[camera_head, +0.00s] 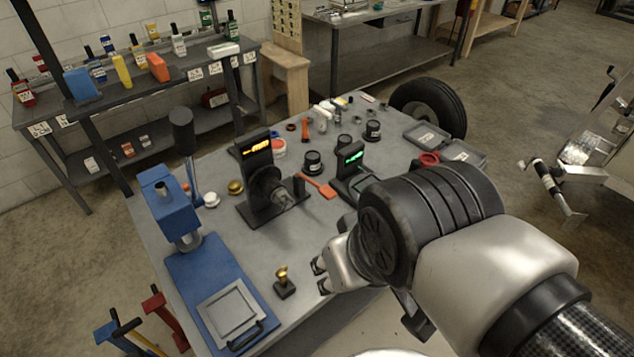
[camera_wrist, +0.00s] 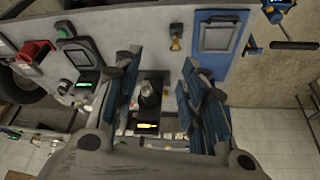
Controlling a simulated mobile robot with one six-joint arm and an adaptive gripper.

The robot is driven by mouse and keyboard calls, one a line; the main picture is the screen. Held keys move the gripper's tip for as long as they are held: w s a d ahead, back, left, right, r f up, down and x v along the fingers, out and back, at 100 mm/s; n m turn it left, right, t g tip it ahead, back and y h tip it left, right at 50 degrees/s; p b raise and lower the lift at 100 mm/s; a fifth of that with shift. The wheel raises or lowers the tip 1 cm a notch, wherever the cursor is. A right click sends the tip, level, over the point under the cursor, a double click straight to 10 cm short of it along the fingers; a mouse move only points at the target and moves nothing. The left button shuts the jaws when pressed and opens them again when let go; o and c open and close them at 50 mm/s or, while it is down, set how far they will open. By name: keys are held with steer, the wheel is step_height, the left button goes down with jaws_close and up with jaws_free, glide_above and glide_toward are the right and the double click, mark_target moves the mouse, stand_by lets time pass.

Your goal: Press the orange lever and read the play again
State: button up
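The orange lever (camera_head: 320,186) sticks out to the right of a black stand (camera_head: 252,212) on the grey bench. The stand carries a dark hub with a metal spindle and an orange-lit display (camera_head: 257,145), whose digits are too small to read. My gripper (camera_head: 320,276) is over the front of the bench, apart from the lever. In the wrist view my gripper (camera_wrist: 161,62) is open, with nothing between its fingers. The spindle (camera_wrist: 147,92) and the lit display (camera_wrist: 148,126) show beyond the gap. The lever cannot be made out clearly there, partly behind the left finger.
A green-lit device (camera_head: 352,155) stands right of the lever. A blue press (camera_head: 170,215) stands at left, and a small brass-topped piece (camera_head: 284,289) is near my gripper. Black round pieces and grey trays (camera_head: 427,135) lie farther back. The bench front centre is mostly clear.

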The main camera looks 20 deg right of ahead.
jaws_close()
stand_by(1.4)
